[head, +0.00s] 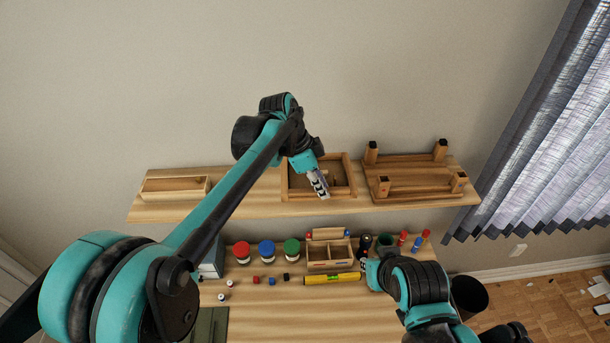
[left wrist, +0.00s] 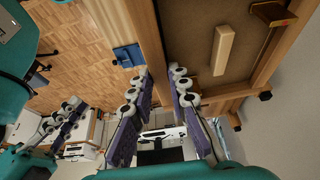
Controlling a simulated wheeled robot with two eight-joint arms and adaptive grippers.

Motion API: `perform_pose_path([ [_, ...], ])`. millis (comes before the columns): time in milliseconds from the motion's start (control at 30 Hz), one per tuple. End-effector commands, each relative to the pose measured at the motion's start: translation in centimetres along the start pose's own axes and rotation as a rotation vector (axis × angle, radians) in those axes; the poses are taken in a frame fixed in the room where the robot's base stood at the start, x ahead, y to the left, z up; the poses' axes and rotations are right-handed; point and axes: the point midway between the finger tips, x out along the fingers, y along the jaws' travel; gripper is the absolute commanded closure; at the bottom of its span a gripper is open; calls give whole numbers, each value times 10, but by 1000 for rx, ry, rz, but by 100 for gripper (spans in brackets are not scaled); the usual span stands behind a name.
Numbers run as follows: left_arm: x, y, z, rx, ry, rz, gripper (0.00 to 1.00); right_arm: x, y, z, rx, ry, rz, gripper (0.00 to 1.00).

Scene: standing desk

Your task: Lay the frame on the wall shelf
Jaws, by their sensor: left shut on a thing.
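The wooden frame (head: 288,183) has a brown panel inside and appears over the middle of the wall shelf (head: 245,205), roughly flat. I cannot tell if it touches the shelf. My left gripper (head: 319,186) reaches in from the left and is shut on the frame's front bar. In the left wrist view, the frame's panel (left wrist: 195,25) and a light wooden piece on it (left wrist: 223,48) show beside my left fingertips (left wrist: 160,78). My right gripper (head: 371,272) is low over the desk, right of the middle; its finger opening is not clear.
A wooden tray (head: 174,187) sits at the shelf's left and an upturned wooden stand with short legs (head: 415,180) at its right, close to the frame. Below, the desk (head: 290,320) holds jars, a divided wooden box (head: 330,256) and a yellow level (head: 333,279).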

Motion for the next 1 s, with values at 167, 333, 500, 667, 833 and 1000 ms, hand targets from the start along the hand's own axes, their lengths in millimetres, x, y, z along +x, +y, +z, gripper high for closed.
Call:
perform_pose_path([
  [167, 2, -8, 13, -2, 0, -1, 100, -2, 0, -1, 0, 0, 0, 87],
  [333, 10, -29, 48, -5, 0, -3, 100, -6, 0, -4, 0, 0, 0, 87],
  [500, 19, -50, 85, -5, 1, -2, 100, -10, 0, -7, 0, 0, 0, 87],
  [667, 26, -63, 108, -2, 1, -1, 100, -12, 0, -9, 0, 0, 0, 87],
  [833, 32, -67, 118, -1, 1, 0, 100, -14, 0, -10, 0, 0, 0, 87],
  [1000, 56, -67, 127, -1, 1, -1, 100, -17, 0, -12, 0, 0, 0, 87],
])
